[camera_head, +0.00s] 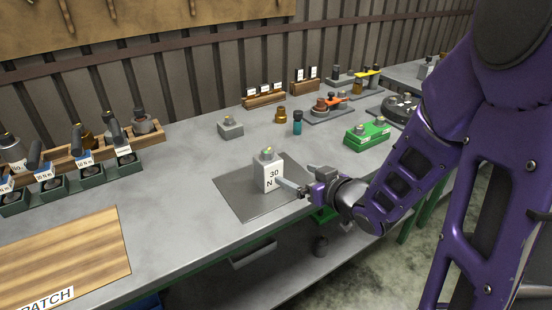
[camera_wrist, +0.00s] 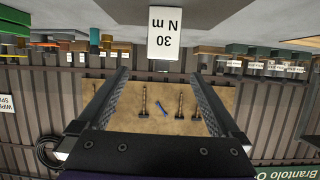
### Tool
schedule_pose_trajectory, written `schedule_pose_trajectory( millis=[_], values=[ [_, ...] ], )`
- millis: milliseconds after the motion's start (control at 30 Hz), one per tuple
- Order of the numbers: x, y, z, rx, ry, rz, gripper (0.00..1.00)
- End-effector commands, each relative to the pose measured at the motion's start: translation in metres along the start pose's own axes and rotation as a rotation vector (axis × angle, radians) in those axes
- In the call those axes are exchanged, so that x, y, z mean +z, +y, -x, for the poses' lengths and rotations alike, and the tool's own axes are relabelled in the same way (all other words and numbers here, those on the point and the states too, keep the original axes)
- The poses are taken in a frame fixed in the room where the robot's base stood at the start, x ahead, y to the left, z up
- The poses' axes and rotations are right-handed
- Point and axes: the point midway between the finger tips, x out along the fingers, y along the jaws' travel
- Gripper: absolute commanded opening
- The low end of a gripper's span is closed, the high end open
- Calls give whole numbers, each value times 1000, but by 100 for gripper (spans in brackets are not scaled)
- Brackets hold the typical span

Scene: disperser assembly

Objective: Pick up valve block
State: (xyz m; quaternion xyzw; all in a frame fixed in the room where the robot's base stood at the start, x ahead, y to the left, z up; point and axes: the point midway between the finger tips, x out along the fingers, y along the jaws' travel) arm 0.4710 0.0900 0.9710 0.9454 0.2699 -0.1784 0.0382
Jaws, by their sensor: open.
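A pale block (camera_head: 267,173) with a "30 N" label and a grey top with a small yellow-green piece stands upright on a dark grey mat (camera_head: 235,200). A smaller grey block (camera_head: 230,128) with a yellowish top stands farther back; which of the two is the valve block I cannot tell for sure. My gripper (camera_head: 285,186) is just right of the labelled block, at its lower side. In the wrist view my gripper (camera_wrist: 160,76) is open and empty, and the "30 N m" label (camera_wrist: 164,34) appears upside down beyond the fingertips. Contact cannot be made out.
A green box (camera_head: 367,135), a teal cylinder (camera_head: 297,124) and a brass part (camera_head: 281,115) stand behind on the bench. Racks of tools (camera_head: 85,165) are at left, above a wooden board (camera_head: 65,255). The bench between the board and the mat is clear.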

Motion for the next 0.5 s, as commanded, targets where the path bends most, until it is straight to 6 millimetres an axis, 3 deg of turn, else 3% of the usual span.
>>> schedule_pose_trajectory(
  millis=[233, 500],
  values=[
    [12, -11, -9, -45, -30, 45, 100],
    [15, -13, -66, -45, -30, 43, 100]
  ],
)
